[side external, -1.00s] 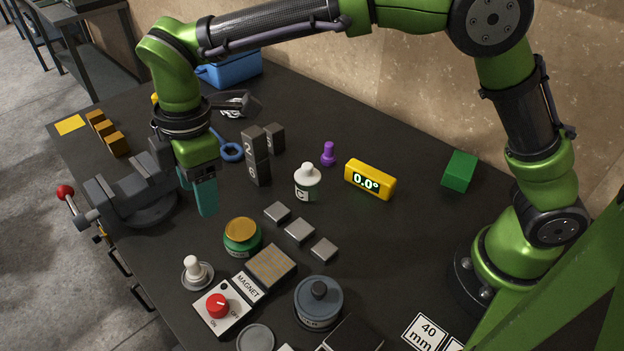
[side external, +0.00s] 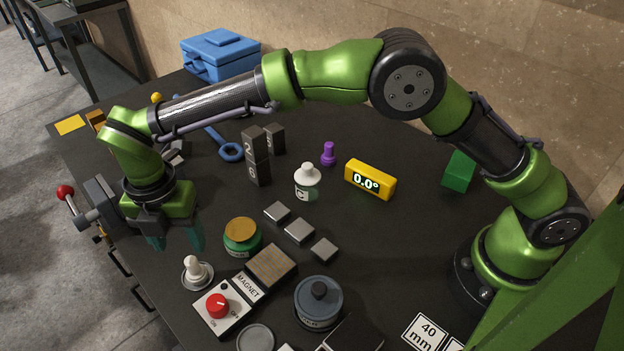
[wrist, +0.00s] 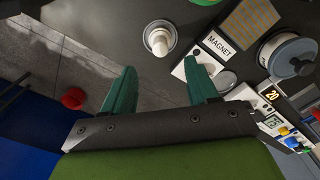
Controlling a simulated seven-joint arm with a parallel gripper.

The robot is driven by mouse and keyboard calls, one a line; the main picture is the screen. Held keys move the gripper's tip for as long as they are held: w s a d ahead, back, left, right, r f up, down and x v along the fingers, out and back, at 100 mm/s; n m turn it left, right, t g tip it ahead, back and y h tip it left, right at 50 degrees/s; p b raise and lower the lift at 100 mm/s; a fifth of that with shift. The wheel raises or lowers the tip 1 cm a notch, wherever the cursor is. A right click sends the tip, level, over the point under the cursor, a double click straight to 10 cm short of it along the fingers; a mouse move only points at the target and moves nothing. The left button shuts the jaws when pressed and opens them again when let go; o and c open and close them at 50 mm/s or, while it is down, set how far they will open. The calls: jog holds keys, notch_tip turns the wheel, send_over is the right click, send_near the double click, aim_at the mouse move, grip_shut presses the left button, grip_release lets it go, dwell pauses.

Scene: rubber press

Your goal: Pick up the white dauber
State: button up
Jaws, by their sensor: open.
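The white dauber (side external: 195,268) stands upright in a shallow round metal dish (side external: 187,283) near the front edge of the table. In the wrist view the dauber (wrist: 159,40) shows beyond my fingertips, roughly in line with the gap between them. My gripper (side external: 177,240) is open and empty, with its green fingers spread apart. In the side view it hangs up and to the left of the dauber, not touching it. The fingers also show in the wrist view (wrist: 159,75).
The magnet box with a red knob (side external: 217,304) stands close to the dish. A green jar with a gold lid (side external: 241,237) is behind it. A grey lidded pot (side external: 318,303) is to the right. My arm partly hides the vise (side external: 95,202) at left.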

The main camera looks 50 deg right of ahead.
aim_at(190, 260)
notch_tip(190, 260, down, 8)
jog(key=shift+w+d+r, duration=0.1)
jog(key=shift+d, duration=0.05)
dwell(0.3)
grip_shut()
dwell(0.4)
